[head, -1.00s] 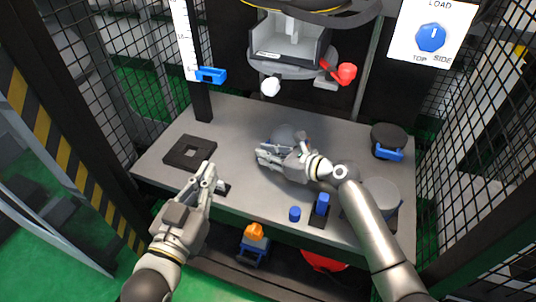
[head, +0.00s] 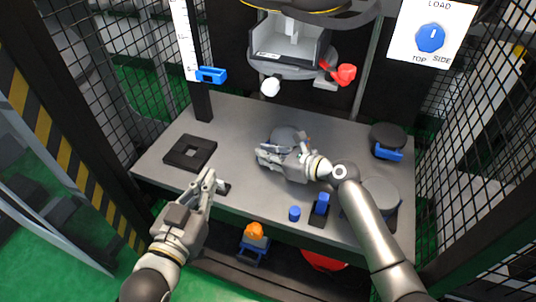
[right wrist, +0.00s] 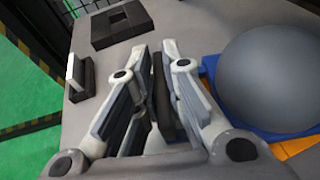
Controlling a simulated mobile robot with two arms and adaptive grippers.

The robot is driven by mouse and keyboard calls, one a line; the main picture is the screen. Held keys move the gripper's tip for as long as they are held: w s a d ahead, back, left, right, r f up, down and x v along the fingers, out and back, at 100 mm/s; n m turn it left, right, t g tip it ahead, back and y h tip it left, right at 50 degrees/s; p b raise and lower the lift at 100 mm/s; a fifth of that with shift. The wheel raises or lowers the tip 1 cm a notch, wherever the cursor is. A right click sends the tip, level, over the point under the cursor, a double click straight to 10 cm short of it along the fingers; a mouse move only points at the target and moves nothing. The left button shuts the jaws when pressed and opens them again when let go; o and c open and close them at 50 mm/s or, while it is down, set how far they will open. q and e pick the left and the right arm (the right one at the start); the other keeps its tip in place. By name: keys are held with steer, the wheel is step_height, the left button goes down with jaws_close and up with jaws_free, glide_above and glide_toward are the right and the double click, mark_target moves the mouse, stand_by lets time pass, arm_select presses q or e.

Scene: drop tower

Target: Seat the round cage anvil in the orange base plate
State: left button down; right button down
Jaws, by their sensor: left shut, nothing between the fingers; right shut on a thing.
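A smooth grey dome (right wrist: 285,80), which looks like the round anvil, shows in the right wrist view with a blue rim (right wrist: 212,66) around its foot. Part of an orange plate (right wrist: 295,149) shows beneath the blue rim; whether the dome is fully seated cannot be told. In the head view the dome (head: 284,135) is partly hidden behind my right gripper (head: 264,156). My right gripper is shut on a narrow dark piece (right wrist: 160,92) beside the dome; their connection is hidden. My left gripper (head: 210,176) is shut and empty above the bench's front left edge.
A black square block with a hole (head: 190,152) lies at the bench's left. A small black holder (head: 224,187) stands near my left gripper. Blue pieces (head: 295,213) and round dark-topped pieces (head: 389,138) stand at right. The carriage (head: 290,45) hangs above; mesh walls flank the bench.

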steer(key=shift+r, duration=0.3)
steer(key=c, duration=1.4)
jaws_free()
steer(key=shift+c, duration=0.2)
steer(key=shift+s+f, duration=0.15)
steer(key=shift+f, duration=0.35)
step_height(320, 180, up, 11)
steer(key=shift+f, duration=0.15)
